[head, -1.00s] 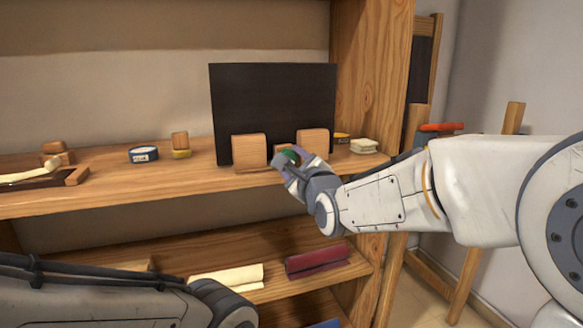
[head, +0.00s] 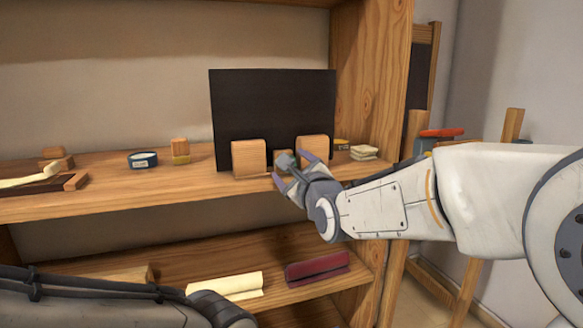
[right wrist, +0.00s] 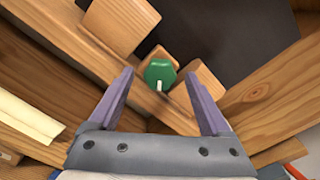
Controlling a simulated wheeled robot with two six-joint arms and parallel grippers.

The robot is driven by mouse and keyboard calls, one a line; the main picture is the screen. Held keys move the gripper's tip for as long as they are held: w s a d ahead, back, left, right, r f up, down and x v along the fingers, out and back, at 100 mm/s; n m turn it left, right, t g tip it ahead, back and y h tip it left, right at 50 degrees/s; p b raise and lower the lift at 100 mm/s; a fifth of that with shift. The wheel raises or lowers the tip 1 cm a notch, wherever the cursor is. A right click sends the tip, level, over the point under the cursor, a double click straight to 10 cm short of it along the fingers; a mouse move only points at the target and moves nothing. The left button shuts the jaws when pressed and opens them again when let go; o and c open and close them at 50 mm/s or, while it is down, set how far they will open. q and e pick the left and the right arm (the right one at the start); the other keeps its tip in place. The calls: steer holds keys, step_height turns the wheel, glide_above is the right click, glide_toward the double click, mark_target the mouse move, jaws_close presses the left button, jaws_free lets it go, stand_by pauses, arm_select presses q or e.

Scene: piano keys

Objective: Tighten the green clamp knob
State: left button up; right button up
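The green clamp knob (right wrist: 160,72) shows in the right wrist view, on a small wooden block (right wrist: 157,54) between two larger wooden blocks. It has a pale mark on its face. My right gripper (right wrist: 159,76) is open, its purple fingers to either side of the knob with clear gaps and nothing held. In the head view my right gripper (head: 292,169) is at the shelf's front edge, before the blocks. No green shows there; a grey part sits between the fingers. My left gripper is out of view.
A black panel (head: 270,110) stands upright behind the left wooden block (head: 249,159) and right block (head: 313,146). A blue tin (head: 142,160) and a small block (head: 180,147) are to the left on the shelf (head: 150,195).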

steer(key=p+v, duration=0.1)
steer(key=v, duration=0.9)
steer(key=shift+s, duration=0.2)
